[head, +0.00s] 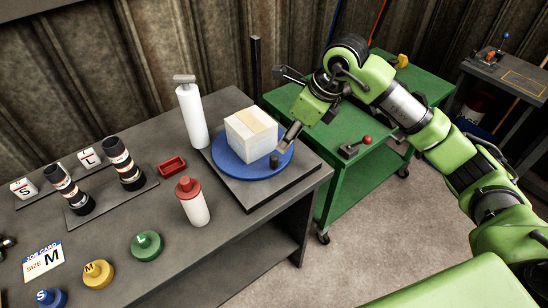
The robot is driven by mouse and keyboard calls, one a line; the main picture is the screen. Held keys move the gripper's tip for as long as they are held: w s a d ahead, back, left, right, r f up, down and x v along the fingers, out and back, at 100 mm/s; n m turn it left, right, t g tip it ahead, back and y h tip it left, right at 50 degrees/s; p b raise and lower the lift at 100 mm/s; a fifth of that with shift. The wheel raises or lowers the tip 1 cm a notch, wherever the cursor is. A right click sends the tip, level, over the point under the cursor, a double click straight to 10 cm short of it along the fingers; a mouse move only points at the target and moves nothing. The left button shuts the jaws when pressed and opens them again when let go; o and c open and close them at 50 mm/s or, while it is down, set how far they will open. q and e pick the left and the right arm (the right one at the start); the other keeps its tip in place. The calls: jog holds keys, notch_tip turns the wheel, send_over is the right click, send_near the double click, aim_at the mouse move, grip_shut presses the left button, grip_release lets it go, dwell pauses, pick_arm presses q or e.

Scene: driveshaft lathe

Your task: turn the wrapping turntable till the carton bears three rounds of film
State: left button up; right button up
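The carton (246,147) is a pale box with a tan strip on top. It sits on the blue turntable (229,165), which is on a dark square base at the bench's right end. I cannot count any rounds of film on it. A short dark peg (273,160) stands on the turntable's right side. My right gripper (281,110) is open, its fingers spread wide, just right of the carton. Its lower fingertip is close to the peg; I cannot tell if they touch. My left gripper is not identifiable in view.
A green cart (345,185) with a red-knobbed lever (357,146) stands right.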

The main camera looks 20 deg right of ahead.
aim_at(276, 157)
jog(key=p+x, duration=0.2)
jog(key=x, duration=0.9)
jog(key=shift+w+a+f, duration=0.15)
jog(key=shift+f, duration=0.1)
grip_shut()
